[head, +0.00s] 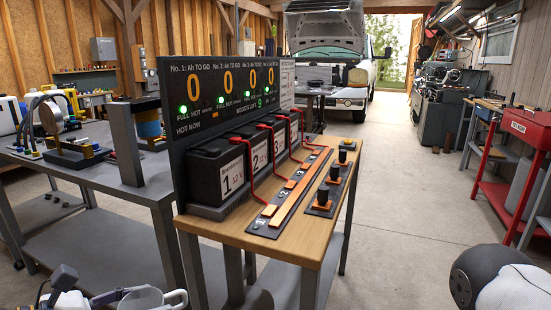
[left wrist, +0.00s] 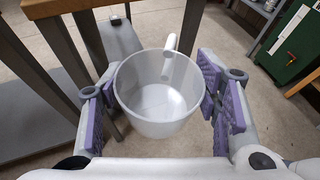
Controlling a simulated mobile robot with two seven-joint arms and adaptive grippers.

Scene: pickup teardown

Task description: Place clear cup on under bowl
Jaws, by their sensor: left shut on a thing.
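A clear, whitish cup (left wrist: 160,98) with a side handle sits between the purple-padded fingers of my left gripper (left wrist: 158,104) in the left wrist view. The gripper is shut on the cup, which is held above the floor with its open top facing the camera. In the head view, the cup (head: 149,299) shows at the bottom left edge, beside part of my left gripper (head: 112,297). I cannot make out a bowl in either view. My right gripper is out of view.
A wooden-topped bench (head: 318,224) with numbered batteries and a dark display panel (head: 240,85) stands ahead. A grey workbench (head: 140,188) is at left. A red tool stand (head: 520,150) is at right. The concrete floor (head: 405,200) between is clear.

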